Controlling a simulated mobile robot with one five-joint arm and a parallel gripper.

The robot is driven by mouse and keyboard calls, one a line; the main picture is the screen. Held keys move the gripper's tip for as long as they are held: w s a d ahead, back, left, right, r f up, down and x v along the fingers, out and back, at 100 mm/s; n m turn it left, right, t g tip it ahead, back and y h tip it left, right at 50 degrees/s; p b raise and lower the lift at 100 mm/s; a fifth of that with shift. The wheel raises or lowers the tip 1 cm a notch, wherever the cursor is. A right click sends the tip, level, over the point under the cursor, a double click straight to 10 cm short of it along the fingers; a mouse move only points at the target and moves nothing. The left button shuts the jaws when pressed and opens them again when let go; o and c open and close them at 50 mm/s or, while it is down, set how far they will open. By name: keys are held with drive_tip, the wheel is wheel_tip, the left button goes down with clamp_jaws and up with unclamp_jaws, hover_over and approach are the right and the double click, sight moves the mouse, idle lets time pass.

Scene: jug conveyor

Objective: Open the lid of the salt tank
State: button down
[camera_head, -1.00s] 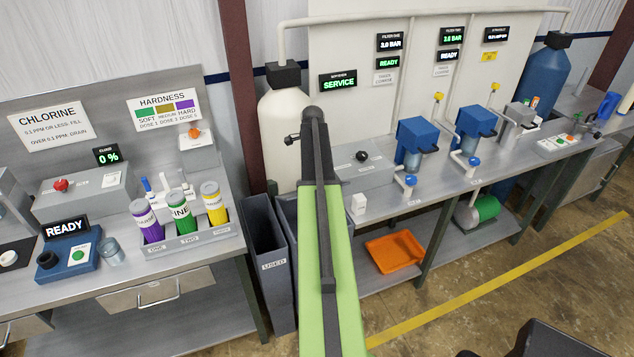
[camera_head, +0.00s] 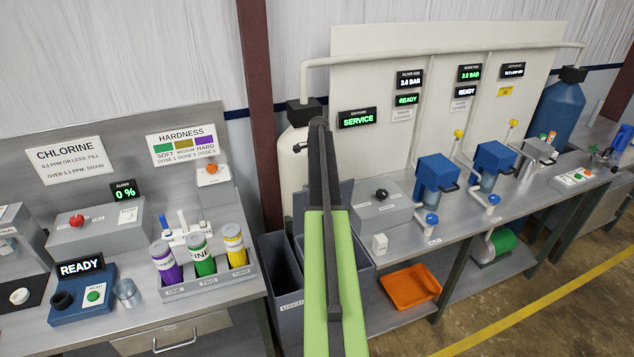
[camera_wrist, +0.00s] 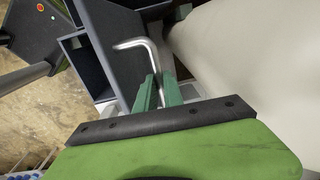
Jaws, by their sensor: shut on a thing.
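In the wrist view my gripper (camera_wrist: 158,94) has its two green fingers closed on a bent metal rod (camera_wrist: 151,52), which looks like a handle. A dark grey panel (camera_wrist: 105,40) and box parts lie beside the rod. In the head view a dark grey panel (camera_head: 347,200) stands raised behind my arm, above a grey bin (camera_head: 361,285); it looks like the salt tank's lid, tilted up. My arm hides much of it, and my gripper is hidden there. The pale softener tank (camera_head: 293,165) stands behind; its surface fills the wrist view's right side (camera_wrist: 240,45).
An open dark bin marked USED (camera_head: 288,312) stands left of the grey bin. The left bench holds several coloured canisters (camera_head: 200,257). The right bench carries blue filter units (camera_head: 437,172), with an orange tray (camera_head: 410,287) below. Floor at right is clear.

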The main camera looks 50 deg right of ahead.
drive_tip(key=shift+w+f, duration=0.1)
drive_tip(key=shift+w, duration=0.25)
drive_tip(key=c, duration=1.5)
unclamp_jaws()
drive_tip(key=shift+w, duration=0.1)
drive_tip(key=shift+o, duration=0.2)
drive_tip(key=shift+d, duration=0.1)
wheel_tip(320, 180, up, 12)
drive_tip(key=p, duration=1.2)
drive_tip(key=shift+s+a, duration=0.2)
drive_tip(key=shift+s, duration=0.25)
